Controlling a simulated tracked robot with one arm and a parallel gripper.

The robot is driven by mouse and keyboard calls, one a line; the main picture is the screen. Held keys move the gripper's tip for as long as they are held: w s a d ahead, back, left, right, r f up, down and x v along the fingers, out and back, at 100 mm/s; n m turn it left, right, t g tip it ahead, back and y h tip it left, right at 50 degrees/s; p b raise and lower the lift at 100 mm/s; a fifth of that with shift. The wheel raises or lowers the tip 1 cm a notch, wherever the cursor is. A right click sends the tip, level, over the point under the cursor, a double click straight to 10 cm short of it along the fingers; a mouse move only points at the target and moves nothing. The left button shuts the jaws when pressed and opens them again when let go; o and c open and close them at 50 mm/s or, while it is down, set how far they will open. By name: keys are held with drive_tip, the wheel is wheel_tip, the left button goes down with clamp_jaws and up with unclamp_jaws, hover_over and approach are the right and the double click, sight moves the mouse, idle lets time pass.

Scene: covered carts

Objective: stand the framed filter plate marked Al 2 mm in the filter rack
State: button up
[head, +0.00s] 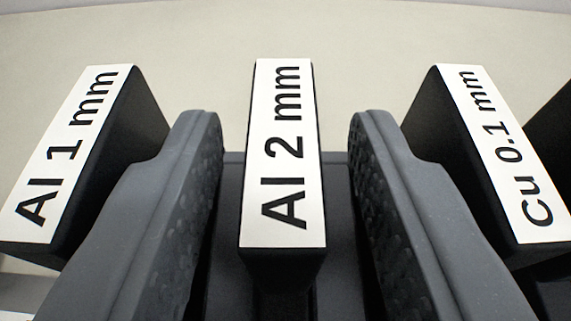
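The framed filter plate marked Al 2 mm (284,150) stands upright in the middle of the head view, its white label with black letters facing up and its dark frame below. My gripper (285,150) is open around it, one finger on each side. A clear gap shows between each finger's textured pad and the plate, so neither touches it. The lower part of the plate is hidden. No filter rack can be made out for certain.
A plate marked Al 1 mm (70,150) stands close outside my left finger, and one marked Cu 0.1 mm (505,150) close outside my right finger. Part of another dark thing (553,125) shows at the right edge. A plain pale surface (280,30) lies beyond.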

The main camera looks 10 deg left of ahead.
drive_tip(key=p+v, duration=0.2)
drive_tip(key=v, duration=0.9)
drive_tip(key=shift+p, duration=0.35)
wheel_tip(320, 180, up, 22)
drive_tip(key=m+h, duration=0.2)
drive_tip(key=h, duration=0.4)
drive_tip(key=s+a+r+t+y, duration=0.1)
drive_tip(key=s+a+r+y, duration=0.2)
drive_tip(key=s+a+r, duration=1)
drive_tip(key=a+r, duration=0.2)
drive_tip(key=a, duration=0.2)
drive_tip(key=shift+r, duration=0.4)
